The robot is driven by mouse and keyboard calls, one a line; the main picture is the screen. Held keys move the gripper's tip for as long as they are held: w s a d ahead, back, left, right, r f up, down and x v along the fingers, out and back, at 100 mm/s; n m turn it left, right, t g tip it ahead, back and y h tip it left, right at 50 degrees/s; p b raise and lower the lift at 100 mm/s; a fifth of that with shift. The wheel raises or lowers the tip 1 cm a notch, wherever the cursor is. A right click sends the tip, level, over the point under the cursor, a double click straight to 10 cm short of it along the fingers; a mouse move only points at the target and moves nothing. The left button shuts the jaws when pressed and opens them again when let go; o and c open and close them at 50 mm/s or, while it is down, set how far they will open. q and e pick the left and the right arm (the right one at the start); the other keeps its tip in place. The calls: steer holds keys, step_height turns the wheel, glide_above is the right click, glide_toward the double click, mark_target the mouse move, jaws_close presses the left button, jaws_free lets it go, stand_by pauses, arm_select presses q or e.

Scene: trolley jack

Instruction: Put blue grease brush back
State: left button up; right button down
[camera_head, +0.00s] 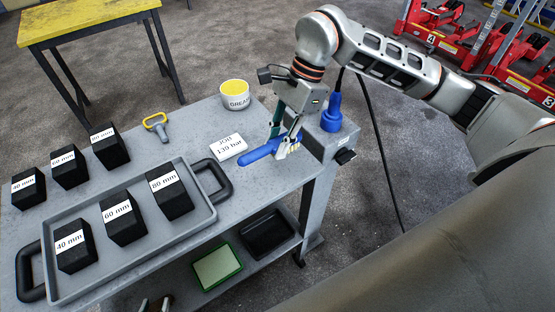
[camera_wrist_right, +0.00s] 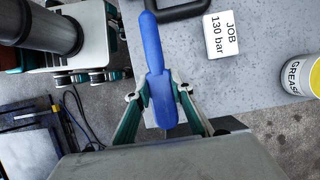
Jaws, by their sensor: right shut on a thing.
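The blue grease brush (camera_head: 258,154) is held in my right gripper (camera_head: 283,145), above or on the grey trolley top. Its handle points left in the head view, with pale bristles near the fingers. In the right wrist view the blue brush (camera_wrist_right: 157,75) runs up from between the two fingers of my right gripper (camera_wrist_right: 160,98), which close on its wider part. The white grease pot (camera_head: 235,95), yellow inside, stands behind the brush at the trolley's back edge; it also shows in the wrist view (camera_wrist_right: 297,75).
A white job card (camera_head: 228,147) lies left of the brush. A blue device (camera_head: 331,114) stands at the trolley's right end. A grey tray (camera_head: 205,212) holds black blocks, with more blocks behind. A yellow-handled tool (camera_head: 157,124) lies behind. Trays lie on the lower shelf.

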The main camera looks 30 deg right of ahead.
steer(key=shift+f, duration=3.2)
steer(key=shift+f, duration=0.1)
steer(key=c, duration=1.8)
jaws_free()
steer(key=shift+f, duration=0.1)
steer(key=shift+o, duration=0.2)
steer(key=shift+d+r, duration=0.1)
steer(key=shift+r, duration=0.35)
steer(key=v, duration=1)
steer(key=shift+r, duration=0.1)
steer(key=shift+d+r, duration=0.25)
steer(key=shift+r, duration=0.3)
